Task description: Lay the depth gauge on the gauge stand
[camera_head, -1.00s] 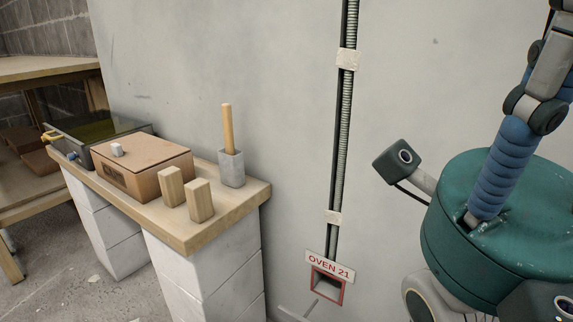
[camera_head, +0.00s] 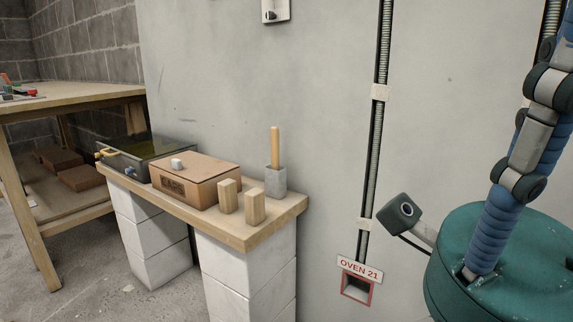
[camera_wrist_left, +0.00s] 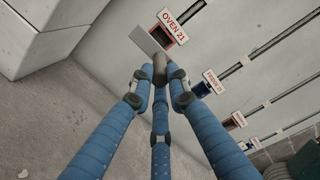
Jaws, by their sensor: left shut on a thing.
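My left gripper (camera_wrist_left: 160,82) shows only in the left wrist view. Its blue ribbed fingers with grey joints close on a dark grey cylindrical piece, which looks like the handle of the depth gauge (camera_wrist_left: 160,66). A pale flat strip extends up and left beyond it; I cannot tell for certain that it belongs to the gauge. In the head view two upright wooden blocks (camera_head: 228,196) stand apart near the front of the bench, and look like the gauge stand. The second block (camera_head: 255,206) is to the right. Nothing lies across them. My right gripper is not in view.
An OVEN 21 sign (camera_head: 360,270) is on the wall right of the bench.

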